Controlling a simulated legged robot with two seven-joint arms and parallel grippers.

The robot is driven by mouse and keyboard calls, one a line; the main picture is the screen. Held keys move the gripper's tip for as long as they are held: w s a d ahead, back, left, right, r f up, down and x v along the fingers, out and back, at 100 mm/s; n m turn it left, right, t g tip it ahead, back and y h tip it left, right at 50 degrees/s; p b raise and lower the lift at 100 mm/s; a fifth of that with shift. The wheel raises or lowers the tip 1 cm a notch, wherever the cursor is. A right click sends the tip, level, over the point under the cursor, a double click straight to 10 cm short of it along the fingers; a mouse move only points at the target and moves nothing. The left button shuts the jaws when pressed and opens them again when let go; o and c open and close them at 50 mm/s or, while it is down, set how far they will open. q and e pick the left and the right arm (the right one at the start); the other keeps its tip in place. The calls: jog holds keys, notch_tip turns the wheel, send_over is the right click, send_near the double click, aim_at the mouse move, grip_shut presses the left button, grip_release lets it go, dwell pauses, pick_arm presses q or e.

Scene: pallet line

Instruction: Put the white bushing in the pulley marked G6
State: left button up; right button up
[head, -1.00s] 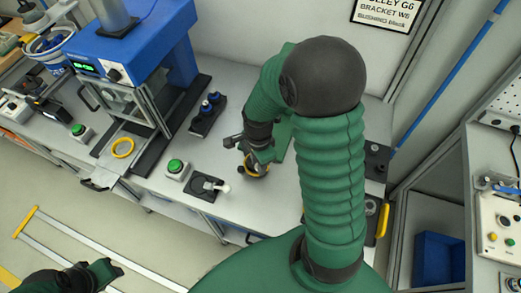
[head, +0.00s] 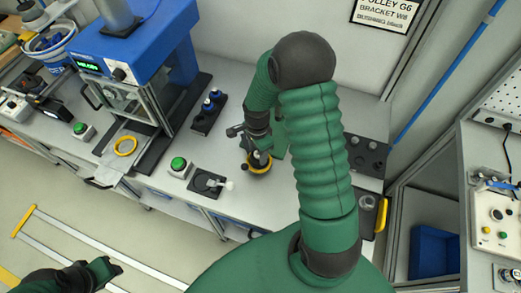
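A dark round part with a yellow rim, which looks like a pulley (head: 259,168), is on the bench in the middle of the head view. My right gripper (head: 254,152) is at it, over its back edge. The fingers are small and dark there, so I cannot tell whether they hold anything. I cannot make out a white bushing or a G6 mark on the part. My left gripper (head: 112,268) is low at the lower left, away from the bench; its fingers are not clear.
A black plate (head: 205,186) with a white-ended piece lies left of the pulley, beside a green button (head: 178,164). A dark holed tray (head: 366,155) is right of my arm. A sign (head: 388,12) hangs behind.

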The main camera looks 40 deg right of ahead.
aim_at(255, 156)
jog(key=shift+w+a+r, duration=0.1)
jog(key=shift+a+r, duration=0.05)
jog(key=shift+a, duration=0.35)
jog(key=shift+w+a+r, duration=0.1)
jog(key=shift+a+r, duration=0.05)
jog(key=shift+a, duration=0.35)
jog(key=shift+r, duration=0.3)
jog(key=r, duration=0.2)
jog(key=d+r, duration=0.1)
jog(key=r, duration=0.1)
jog(key=d+r, duration=0.1)
jog(key=r, duration=0.2)
jog(key=shift+d+r+b, duration=0.1)
jog(key=shift+b, duration=0.3)
pick_arm(q)
jog(key=shift+a+f, duration=0.6)
jog(key=shift+a, duration=0.05)
pick_arm(e)
jog(key=s+a+r+n+t, duration=0.1)
jog(key=s+a+n, duration=0.2)
jog(key=a+n, duration=0.5)
jog(key=s+a+r+n+t, duration=0.1)
jog(key=s+a+n, duration=0.2)
jog(key=a+n, duration=0.5)
jog(key=n, duration=0.4)
jog(key=shift+s+r+t, duration=0.15)
jog(key=shift+s+t, duration=0.15)
